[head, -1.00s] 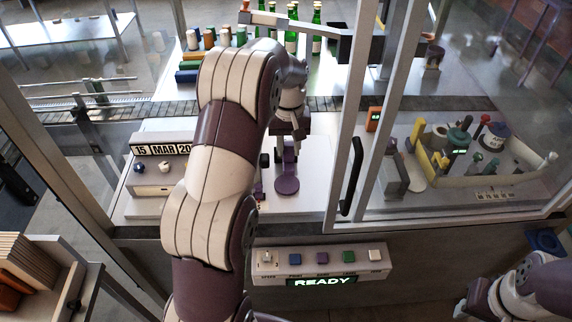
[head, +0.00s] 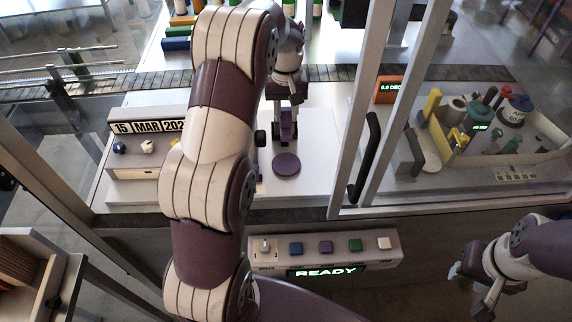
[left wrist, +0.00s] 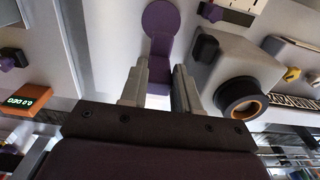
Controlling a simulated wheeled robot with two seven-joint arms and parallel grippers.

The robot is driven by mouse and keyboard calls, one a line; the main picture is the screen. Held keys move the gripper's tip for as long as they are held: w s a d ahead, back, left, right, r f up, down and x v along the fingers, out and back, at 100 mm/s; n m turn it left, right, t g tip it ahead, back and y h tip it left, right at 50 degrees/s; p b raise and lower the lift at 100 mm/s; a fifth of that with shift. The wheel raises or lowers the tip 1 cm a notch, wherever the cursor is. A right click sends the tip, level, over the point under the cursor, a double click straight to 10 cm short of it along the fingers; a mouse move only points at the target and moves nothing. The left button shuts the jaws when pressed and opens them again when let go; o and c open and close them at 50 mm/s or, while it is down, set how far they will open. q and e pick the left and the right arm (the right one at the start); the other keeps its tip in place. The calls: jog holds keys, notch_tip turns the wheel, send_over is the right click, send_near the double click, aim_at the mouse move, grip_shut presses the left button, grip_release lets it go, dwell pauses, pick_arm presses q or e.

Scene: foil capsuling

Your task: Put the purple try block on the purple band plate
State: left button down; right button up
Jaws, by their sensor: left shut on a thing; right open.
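My left gripper (head: 285,137) is over the machine's white deck and is shut on the purple try block (left wrist: 160,66). In the left wrist view its two fingers (left wrist: 159,88) stand either side of the block. The block also shows in the head view (head: 287,129), partly hidden by the fingers. The round purple disc on the deck, which looks like the purple band plate (head: 286,164), lies just in front of the block; it also shows in the left wrist view (left wrist: 160,17). I cannot tell whether block and plate touch. My right gripper (head: 471,287) is open and empty at lower right.
A date box (head: 146,150) stands left of my left arm. A glass door with a black handle (head: 366,158) is right of the plate. A button panel (head: 325,248) reading READY is in front. A yellow-walled tray (head: 437,135) stands behind the glass, and a conveyor (head: 335,73) runs behind.

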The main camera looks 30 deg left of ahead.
aim_at(286, 127)
pick_arm(q)
jog(key=f, duration=0.4)
jog(key=shift+w+a, duration=0.25)
jog(key=shift+w, duration=0.1)
jog(key=f+p, duration=0.1)
jog(key=f, duration=0.2)
jog(key=f+p, duration=0.1)
jog(key=f, duration=0.2)
jog(key=shift+s+d+f, duration=0.1)
jog(key=shift+s+f, duration=0.1)
jog(key=shift+w+f, duration=0.15)
jog(key=shift+f, duration=0.1)
pick_arm(e)
jog(key=shift+w+a+r, duration=0.2)
jog(key=shift+w+r, duration=0.15)
jog(key=shift+r, duration=0.25)
pick_arm(q)
jog(key=c, duration=0.8)
grip_release()
pick_arm(e)
jog(key=shift+s, duration=0.1)
pick_arm(q)
jog(key=shift+r, duration=0.1)
